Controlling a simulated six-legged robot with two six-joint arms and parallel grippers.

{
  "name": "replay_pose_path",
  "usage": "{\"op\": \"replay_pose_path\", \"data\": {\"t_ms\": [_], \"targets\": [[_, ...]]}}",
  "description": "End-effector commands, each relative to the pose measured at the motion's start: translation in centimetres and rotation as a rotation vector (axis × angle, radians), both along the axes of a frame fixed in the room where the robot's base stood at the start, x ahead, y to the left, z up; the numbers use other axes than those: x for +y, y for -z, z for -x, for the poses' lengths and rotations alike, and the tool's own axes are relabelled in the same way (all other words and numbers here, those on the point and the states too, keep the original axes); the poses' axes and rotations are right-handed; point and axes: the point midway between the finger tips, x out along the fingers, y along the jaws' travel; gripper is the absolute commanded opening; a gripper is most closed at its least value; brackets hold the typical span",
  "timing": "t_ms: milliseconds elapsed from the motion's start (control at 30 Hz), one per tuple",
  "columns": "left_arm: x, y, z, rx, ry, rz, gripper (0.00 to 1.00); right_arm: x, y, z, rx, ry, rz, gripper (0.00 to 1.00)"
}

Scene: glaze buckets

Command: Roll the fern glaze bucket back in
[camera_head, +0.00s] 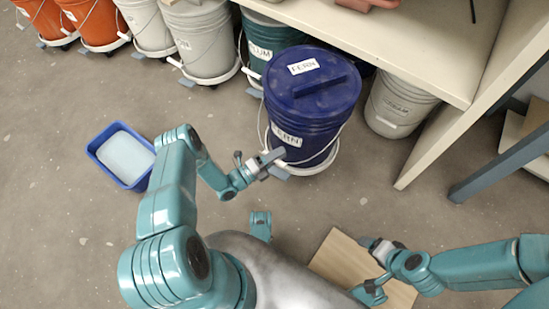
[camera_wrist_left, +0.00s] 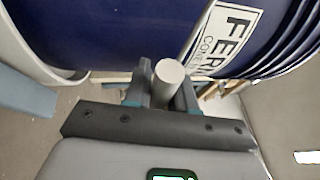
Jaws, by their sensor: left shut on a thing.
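The fern glaze bucket (camera_head: 310,95) is dark blue with a lid and FERN labels. It stands upright on a white round dolly (camera_head: 318,166) at the front edge of the bench, between the plum bucket and a grey bucket. In the left wrist view the bucket's blue wall (camera_wrist_left: 110,35) fills the top. My left gripper (camera_head: 272,161) is at the dolly's near left side, shut on its handle, a pale round bar (camera_wrist_left: 168,72) seen between the fingers. My right gripper (camera_head: 370,250) is low at right, away from the bucket, above a wooden board; its jaws are unclear.
A teal plum bucket (camera_head: 264,44) stands left of the fern bucket, a grey bucket (camera_head: 398,105) right, under the bench (camera_head: 420,45). More buckets on dollies line the left. A bench leg (camera_head: 440,150) stands at right. A blue tub (camera_head: 124,153) and wooden board (camera_head: 335,260) lie on the floor.

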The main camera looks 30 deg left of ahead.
Motion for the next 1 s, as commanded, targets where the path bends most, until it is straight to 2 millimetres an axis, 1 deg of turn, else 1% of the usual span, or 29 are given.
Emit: {"op": "replay_pose_path", "data": {"t_ms": [33,167,400,600,800,1000], "targets": [[0.1,0.1,-0.7,-0.001,-0.003,-0.006,0.00,0.0,0.2,-0.1,-0.002,0.000,0.001,0.78],[0.0,0.1,-2.5,-0.001,-0.003,-0.007,0.00,0.0,0.4,-0.2,-0.007,0.001,0.002,0.78],[-0.4,0.1,-7.1,-0.002,-0.005,-0.007,0.00,-0.1,0.3,-0.3,-0.008,0.001,0.002,0.78],[-0.5,0.1,-9.8,0.000,-0.007,-0.005,0.00,-0.1,0.3,-0.3,-0.009,0.001,0.002,0.78],[-0.6,0.0,-11.1,0.002,-0.009,-0.001,0.00,-0.1,0.3,-0.3,-0.009,0.001,0.002,0.78],[-0.6,0.0,-11.5,0.002,-0.010,0.000,0.00,-0.1,0.3,-0.3,-0.009,0.001,0.002,0.78]]}}
